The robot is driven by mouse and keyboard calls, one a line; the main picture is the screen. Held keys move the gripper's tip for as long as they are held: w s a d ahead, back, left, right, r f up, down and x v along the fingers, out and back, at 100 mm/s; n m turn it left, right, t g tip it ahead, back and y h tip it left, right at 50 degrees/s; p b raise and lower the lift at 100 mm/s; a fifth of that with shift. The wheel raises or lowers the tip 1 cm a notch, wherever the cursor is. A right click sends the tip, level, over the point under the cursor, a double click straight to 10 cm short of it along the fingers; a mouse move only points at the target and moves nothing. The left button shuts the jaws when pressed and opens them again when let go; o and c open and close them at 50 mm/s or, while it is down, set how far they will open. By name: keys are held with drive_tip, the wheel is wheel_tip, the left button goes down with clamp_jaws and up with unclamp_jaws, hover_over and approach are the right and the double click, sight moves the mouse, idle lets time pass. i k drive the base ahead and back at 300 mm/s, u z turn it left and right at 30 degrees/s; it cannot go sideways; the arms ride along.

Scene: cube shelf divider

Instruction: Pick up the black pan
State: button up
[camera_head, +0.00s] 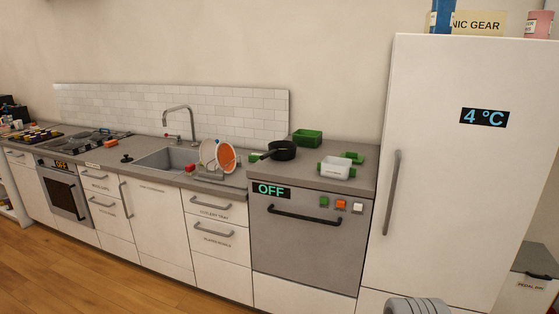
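The black pan (283,151) sits on the grey countertop above the dishwasher-like appliance, left of the fridge. It is upright, and its handle points left toward the dish rack. A green container (307,138) stands just behind it to the right. A white container with green ends (336,168) is in front of it to the right. My gripper is not in view, so its state does not show. Nothing is seen touching the pan from above.
A dish rack with plates (225,158) stands left of the pan, beside the sink (171,160) and tall faucet. The white fridge (450,180) rises at the right end of the counter. Wooden floor (130,285) is clear at the lower left.

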sight(278, 151)
drive_tip(key=u, duration=1.65)
drive_tip(key=i, duration=2.9)
drive_tip(key=z, duration=1.65)
